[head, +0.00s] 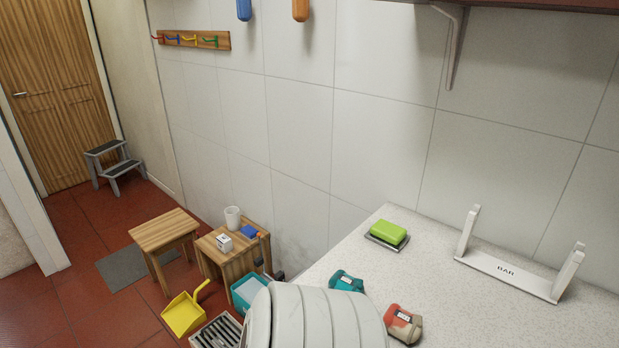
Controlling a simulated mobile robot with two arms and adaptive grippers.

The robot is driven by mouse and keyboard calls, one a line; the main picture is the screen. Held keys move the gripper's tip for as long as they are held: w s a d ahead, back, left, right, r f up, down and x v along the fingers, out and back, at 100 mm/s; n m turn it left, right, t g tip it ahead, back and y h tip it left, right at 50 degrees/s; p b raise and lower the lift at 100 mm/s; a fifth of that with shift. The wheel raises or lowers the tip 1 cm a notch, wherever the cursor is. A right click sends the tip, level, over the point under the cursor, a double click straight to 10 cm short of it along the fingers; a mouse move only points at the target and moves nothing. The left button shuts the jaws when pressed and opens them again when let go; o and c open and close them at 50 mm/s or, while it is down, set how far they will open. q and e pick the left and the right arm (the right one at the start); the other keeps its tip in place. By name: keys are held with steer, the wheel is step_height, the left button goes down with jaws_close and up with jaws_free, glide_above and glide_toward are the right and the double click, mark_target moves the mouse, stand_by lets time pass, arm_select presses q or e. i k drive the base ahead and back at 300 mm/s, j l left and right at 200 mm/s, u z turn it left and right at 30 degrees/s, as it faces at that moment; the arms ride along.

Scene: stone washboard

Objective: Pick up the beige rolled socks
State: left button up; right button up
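I cannot make out a plainly beige rolled pair of socks in the head view. A bundle in red and beige with a label (403,324) lies on the speckled stone washboard (480,310), near the bottom. A teal bundle with a label (347,281) lies to its upper left. A large pale ribbed part, apparently mine, fills the bottom middle and may hide things. Small dark parts show at its upper left edge; I cannot tell what they are. Neither gripper can be made out clearly.
A green soap bar (388,232) sits on a dish at the back of the washboard. A white rack marked BAR (507,270) stands at right. Below left are stools (163,229), a yellow dustpan (184,314) and a teal tub (247,291). The washboard's middle is clear.

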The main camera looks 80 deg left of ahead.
mark_target(406, 326)
steer(key=u, duration=1.9)
